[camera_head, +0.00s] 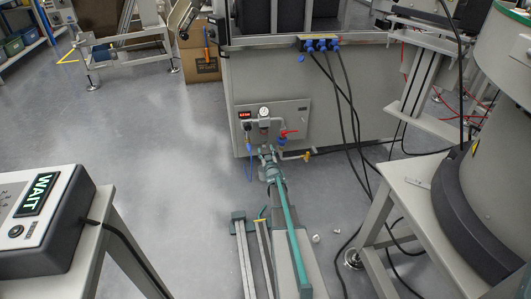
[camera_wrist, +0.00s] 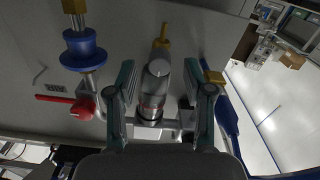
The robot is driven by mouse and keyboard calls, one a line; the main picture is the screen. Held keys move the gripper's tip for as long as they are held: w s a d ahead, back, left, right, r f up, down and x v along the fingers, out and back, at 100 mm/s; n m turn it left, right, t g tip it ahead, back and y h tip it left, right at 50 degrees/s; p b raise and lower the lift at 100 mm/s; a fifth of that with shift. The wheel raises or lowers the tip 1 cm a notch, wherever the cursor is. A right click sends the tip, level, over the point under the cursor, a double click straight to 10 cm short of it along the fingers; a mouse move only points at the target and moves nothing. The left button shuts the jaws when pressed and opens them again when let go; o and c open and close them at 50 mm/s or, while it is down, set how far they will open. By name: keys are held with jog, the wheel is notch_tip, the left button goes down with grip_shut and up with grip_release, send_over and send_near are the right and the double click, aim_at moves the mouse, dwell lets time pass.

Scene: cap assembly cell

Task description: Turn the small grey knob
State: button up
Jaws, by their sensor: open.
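The small grey knob (camera_wrist: 157,76) is a rounded grey cylinder in the middle of the wrist view, with a ringed collar at its lower end. My gripper (camera_wrist: 160,68) is open, with one finger on each side of the knob. Gaps show between the fingers and the knob. In the head view my gripper (camera_head: 267,152) is at the lower part of the wall panel (camera_head: 291,111), and it hides the knob there.
A red valve handle (camera_wrist: 83,107) and a blue round fitting (camera_wrist: 84,50) are left of my gripper in the wrist view. A blue connector (camera_wrist: 226,114) is close on the right. In the head view a pressure gauge (camera_head: 264,112) is above my gripper.

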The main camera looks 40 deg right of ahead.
jog(key=shift+w+d, duration=0.2)
jog(key=shift+w, duration=0.3)
grip_shut()
jog(key=shift+r+m+p, duration=0.2)
jog(key=shift+m+p, duration=0.5)
jog(key=shift+p, duration=0.15)
jog(key=m+p, duration=0.1)
jog(key=m, duration=0.2)
jog(key=shift+f+p, duration=0.2)
jog(key=shift+p, duration=0.2)
grip_release()
jog(key=shift+s, duration=0.15)
